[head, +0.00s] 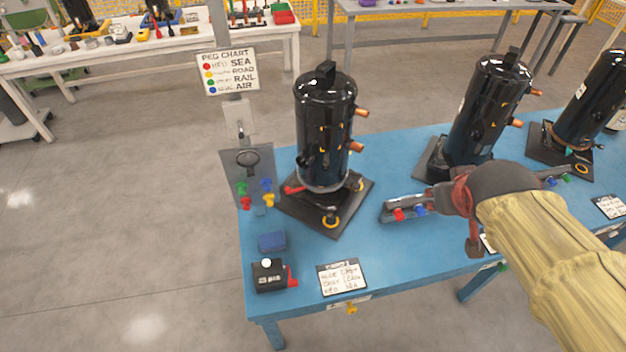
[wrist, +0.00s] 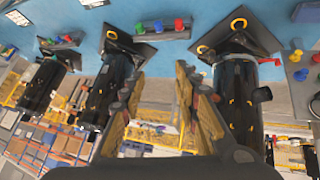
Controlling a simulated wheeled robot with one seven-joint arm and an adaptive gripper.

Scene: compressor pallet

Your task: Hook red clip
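Several red pieces show, and I cannot tell for sure which is the red clip. A red peg (head: 398,214) sits on a grey rail (head: 385,220) beside a blue one; it also shows in the wrist view (wrist: 158,25). Another red peg (head: 245,203) is on the grey peg board (head: 235,165). A red piece (head: 293,189) lies at the base of the left black compressor (head: 325,115). My gripper (head: 462,215) is above the table, right of the rail's red and blue pegs. In the wrist view its fingers (wrist: 160,105) are apart, with nothing between them.
The blue table (head: 400,275) also bears the middle compressor (head: 487,110) and right compressor (head: 595,100). A small black box (head: 268,277), a blue block (head: 271,241) and a paper card (head: 342,278) lie front left. The peg chart (head: 228,70) stands at the left corner.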

